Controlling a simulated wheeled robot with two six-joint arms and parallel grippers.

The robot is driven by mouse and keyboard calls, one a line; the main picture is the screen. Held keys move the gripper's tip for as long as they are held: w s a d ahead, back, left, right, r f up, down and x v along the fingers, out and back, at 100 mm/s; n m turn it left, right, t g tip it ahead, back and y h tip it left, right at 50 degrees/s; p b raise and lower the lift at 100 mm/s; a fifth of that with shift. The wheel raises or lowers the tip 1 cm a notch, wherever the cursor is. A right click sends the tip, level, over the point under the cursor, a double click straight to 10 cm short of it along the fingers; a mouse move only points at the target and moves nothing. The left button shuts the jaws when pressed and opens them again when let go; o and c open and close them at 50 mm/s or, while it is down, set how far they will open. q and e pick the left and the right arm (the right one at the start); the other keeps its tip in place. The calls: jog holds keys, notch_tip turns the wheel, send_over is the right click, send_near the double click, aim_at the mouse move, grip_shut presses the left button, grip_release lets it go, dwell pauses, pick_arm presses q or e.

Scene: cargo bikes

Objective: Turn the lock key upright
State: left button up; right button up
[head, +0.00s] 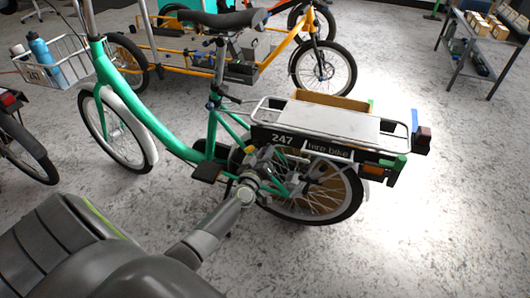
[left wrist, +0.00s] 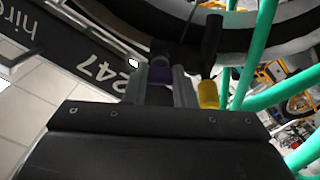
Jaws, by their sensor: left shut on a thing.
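A green hire bike (head: 205,150) stands side-on in the head view, its rear rack plate marked 247. My left gripper (head: 266,157) reaches to the front of its rear wheel, under the rack plate. In the left wrist view my left gripper (left wrist: 160,82) is shut on a small purple piece (left wrist: 160,72), which looks like the lock key. Dark parts by the tyre lie just beyond it. The fingers hide much of the key, so I cannot tell its exact angle. A yellow-ended black part (left wrist: 208,93) sits beside the right finger. My right gripper is not in view.
The rack plate (head: 300,144) is close above my left gripper; the rear wheel (head: 335,195) and green frame tubes are beside it. A yellow cargo bike (head: 190,55) stands behind. A grey table (head: 478,40) is at the far right. Floor at the right is clear.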

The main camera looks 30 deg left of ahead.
pick_arm(q)
jog(key=shift+f+n, duration=0.1)
jog(key=shift+n, duration=5.5)
jog(key=o, duration=1)
jog(key=shift+s, duration=0.1)
